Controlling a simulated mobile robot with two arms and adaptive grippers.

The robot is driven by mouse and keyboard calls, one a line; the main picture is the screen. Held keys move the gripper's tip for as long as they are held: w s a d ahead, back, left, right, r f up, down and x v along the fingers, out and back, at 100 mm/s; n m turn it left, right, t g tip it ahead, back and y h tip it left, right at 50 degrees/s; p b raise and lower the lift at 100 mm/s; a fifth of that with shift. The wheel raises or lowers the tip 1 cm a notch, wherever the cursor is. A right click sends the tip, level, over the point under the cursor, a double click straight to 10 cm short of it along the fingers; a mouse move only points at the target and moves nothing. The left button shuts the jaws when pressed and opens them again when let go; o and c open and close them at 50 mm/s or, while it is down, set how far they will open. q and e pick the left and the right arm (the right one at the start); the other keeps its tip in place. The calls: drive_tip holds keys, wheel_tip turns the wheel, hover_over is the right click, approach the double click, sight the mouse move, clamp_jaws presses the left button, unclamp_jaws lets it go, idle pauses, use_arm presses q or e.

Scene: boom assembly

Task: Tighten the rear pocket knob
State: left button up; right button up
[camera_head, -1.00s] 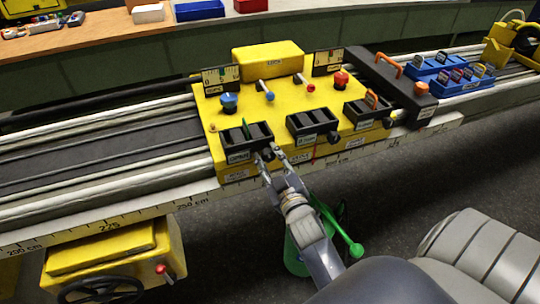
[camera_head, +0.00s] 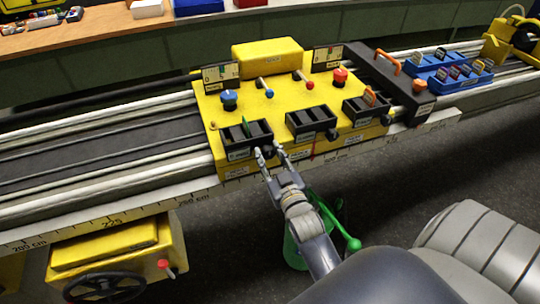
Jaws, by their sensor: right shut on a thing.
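A yellow carriage (camera_head: 300,97) carries a row of black pockets on its front edge. The left pocket (camera_head: 240,142) holds a thin green piece, the middle pocket (camera_head: 312,122) looks empty, and the right pocket (camera_head: 360,106) holds an orange piece. Each pocket has a small black knob at its front right; the middle one (camera_head: 331,135) and the right one (camera_head: 386,120) are free. My right gripper (camera_head: 268,152) is shut on the left pocket's knob, a finger on each side, mostly hiding it. Which pocket is the rear one cannot be read. My left gripper is out of view.
A dark crossbar (camera_head: 392,82) with an orange handle stands right of the pockets. A blue tray (camera_head: 455,86) with several pieces lies beyond it. Blue (camera_head: 229,100) and red (camera_head: 340,77) knobs stand on the carriage. A green bucket (camera_head: 293,252) is below the rail.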

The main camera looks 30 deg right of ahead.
drive_tip(key=o, duration=1.1)
drive_tip(key=shift+c, duration=0.2)
drive_tip(key=shift+s+a+f, duration=0.1)
drive_tip(key=shift+s, duration=0.4)
drive_tip(key=v, duration=0.6)
drive_tip(key=shift+s, duration=0.2)
